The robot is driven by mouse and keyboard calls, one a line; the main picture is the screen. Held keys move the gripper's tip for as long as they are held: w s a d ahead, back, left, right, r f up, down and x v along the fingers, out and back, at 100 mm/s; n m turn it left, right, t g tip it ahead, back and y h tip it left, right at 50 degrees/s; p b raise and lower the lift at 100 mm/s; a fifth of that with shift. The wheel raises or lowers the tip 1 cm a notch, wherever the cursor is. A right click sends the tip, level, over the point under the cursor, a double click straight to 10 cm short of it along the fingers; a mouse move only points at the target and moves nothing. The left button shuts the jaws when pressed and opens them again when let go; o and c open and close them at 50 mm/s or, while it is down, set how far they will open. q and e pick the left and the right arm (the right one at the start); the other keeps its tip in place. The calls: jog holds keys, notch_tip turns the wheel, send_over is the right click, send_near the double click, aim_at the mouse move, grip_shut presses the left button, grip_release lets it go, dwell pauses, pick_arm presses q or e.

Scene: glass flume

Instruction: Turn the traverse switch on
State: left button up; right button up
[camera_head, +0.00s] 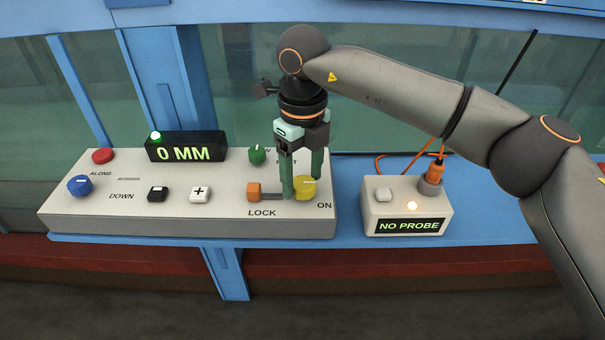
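A yellow knob (305,188) with a pale pointer line sits at the right end of the console, beside the word ON; I take it as the traverse switch, though its name label is not readable. My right gripper (302,186) points down at it, fingers apart, one at its left side and one behind its right side. I cannot tell whether they touch it. My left gripper is not in view.
The console (120,215) also carries a green knob (257,155), a blue knob (79,186), a red button (103,156), black and white buttons, and a "0 MM" display (186,147). A probe box (408,212) reading NO PROBE stands right. Glass rises behind.

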aim_at(302, 182)
jog(key=shift+o, duration=0.8)
notch_tip(302, 182, up, 12)
jog(key=shift+r+p, duration=0.25)
jog(key=shift+p, duration=0.15)
